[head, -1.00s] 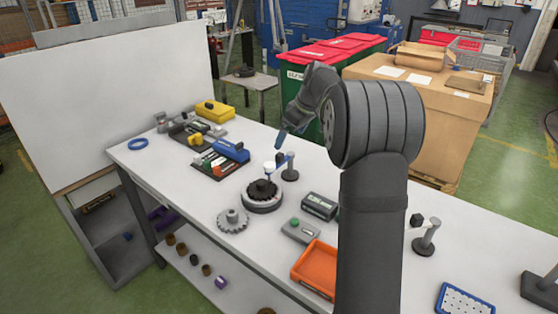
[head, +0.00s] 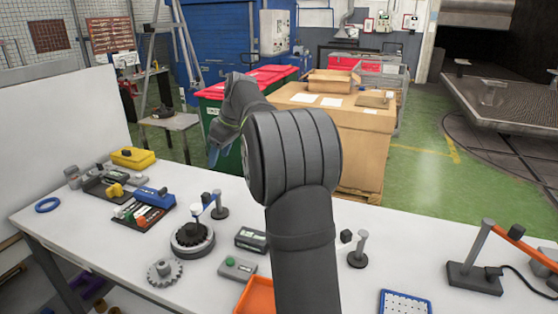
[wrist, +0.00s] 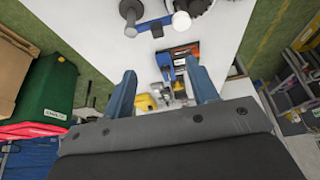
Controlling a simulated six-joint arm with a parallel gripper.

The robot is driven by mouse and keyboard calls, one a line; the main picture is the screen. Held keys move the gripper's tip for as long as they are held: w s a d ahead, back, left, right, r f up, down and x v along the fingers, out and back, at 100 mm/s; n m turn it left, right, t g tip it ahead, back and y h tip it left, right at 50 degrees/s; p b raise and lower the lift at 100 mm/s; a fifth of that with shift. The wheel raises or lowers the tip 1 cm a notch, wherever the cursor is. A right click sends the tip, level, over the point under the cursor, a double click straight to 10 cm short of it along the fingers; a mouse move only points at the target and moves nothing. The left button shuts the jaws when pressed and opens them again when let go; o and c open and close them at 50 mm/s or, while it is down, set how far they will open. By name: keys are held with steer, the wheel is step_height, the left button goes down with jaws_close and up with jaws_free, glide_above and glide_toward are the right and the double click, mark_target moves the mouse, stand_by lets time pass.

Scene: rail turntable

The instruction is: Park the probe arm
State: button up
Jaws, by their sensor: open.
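The probe arm (head: 207,203) is a small blue bar on a dark post (head: 219,209), with a white round end (head: 196,209) over the dark gear on the round turntable (head: 193,250). In the wrist view the post (wrist: 131,12) and the white round end (wrist: 182,22) show near the top edge, beside the gear (wrist: 196,4). My gripper (head: 214,158) points down, above and behind the probe post in the head view. In the wrist view its blue fingers (wrist: 160,70) are apart with nothing held between them.
A second post (head: 358,250) with a black block (head: 347,236) stands to the right. A grey gear (head: 165,272), a green-button box (head: 237,267), a display box (head: 251,240) and an orange tray (head: 257,297) lie near the turntable. An orange bar (head: 525,243) on a stand is far right.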

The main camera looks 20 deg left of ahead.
steer(key=shift+f, duration=0.15)
steer(key=c, duration=0.4)
steer(key=shift+o, duration=0.2)
steer(key=y, duration=0.9)
glide_toward(209, 195)
steer(key=x, duration=1.1)
steer(key=shift+a, duration=0.15)
steer(key=shift+s, duration=0.1)
steer(key=shift+c, duration=0.2)
jaws_close()
